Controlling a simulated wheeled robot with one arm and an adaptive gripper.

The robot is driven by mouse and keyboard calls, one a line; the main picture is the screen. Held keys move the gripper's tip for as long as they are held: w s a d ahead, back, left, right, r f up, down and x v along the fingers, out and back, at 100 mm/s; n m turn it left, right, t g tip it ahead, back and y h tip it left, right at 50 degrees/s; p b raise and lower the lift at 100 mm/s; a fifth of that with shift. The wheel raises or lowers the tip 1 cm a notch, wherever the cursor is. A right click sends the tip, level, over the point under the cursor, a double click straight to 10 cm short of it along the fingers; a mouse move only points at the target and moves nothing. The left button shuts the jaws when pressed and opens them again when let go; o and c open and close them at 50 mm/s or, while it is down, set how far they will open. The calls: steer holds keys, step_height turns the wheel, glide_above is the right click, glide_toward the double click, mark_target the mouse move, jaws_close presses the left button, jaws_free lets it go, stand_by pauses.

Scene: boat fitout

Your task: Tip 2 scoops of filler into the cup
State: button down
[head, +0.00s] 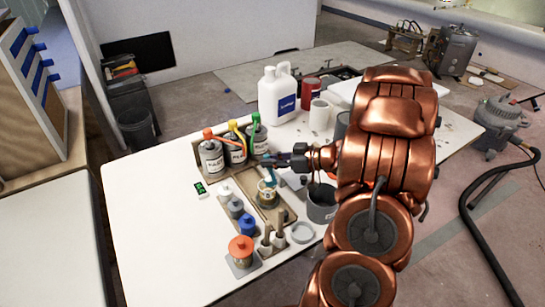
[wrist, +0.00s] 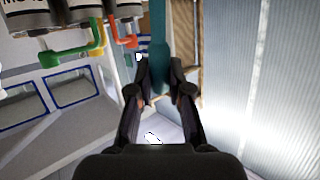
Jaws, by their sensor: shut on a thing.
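My gripper (head: 282,161) is above the white table, right of the pump cans. It is shut on a teal handle (wrist: 159,45), which runs up between the fingers in the wrist view. The handle's far end and any filler on it cannot be made out. A dark grey tub (head: 321,205) stands right of the tray, below my wrist. I cannot tell which vessel is the cup or holds the filler.
Pump cans with red, yellow and green tops (head: 236,150) stand behind the gripper. The table's front left is clear.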

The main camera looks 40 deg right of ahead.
steer(key=shift+w+a+m+g+h+p, duration=0.1)
steer(key=shift+w+m+g+h+p, duration=0.4)
steer(key=shift+p, duration=1.15)
steer(key=shift+w+a+g+h+p, duration=0.1)
steer(key=shift+w+g+p, duration=0.65)
steer(key=shift+p, duration=0.85)
steer(key=shift+w+f+g+h+p, duration=0.15)
steer(key=shift+g+p, duration=0.35)
steer(key=shift+p, duration=0.8)
steer(key=shift+w+f+g+h+p, duration=0.15)
steer(key=shift+g+p, duration=0.3)
steer(key=shift+p, duration=0.85)
steer(key=shift+w+a+f+m+g+h+p, duration=0.2)
steer(key=shift+w+f+m+g+h, duration=0.1)
steer(key=shift+w+g, duration=0.4)
steer(key=shift+w+a+f+m+g+h+p, duration=0.1)
steer(key=shift+w+f+m+g+h+p, duration=0.1)
steer(key=shift+w+f+g, duration=0.45)
steer(key=shift+w+a+m+g+h+p, duration=0.15)
steer(key=shift+w+g, duration=0.3)
steer(key=shift+g, duration=0.5)
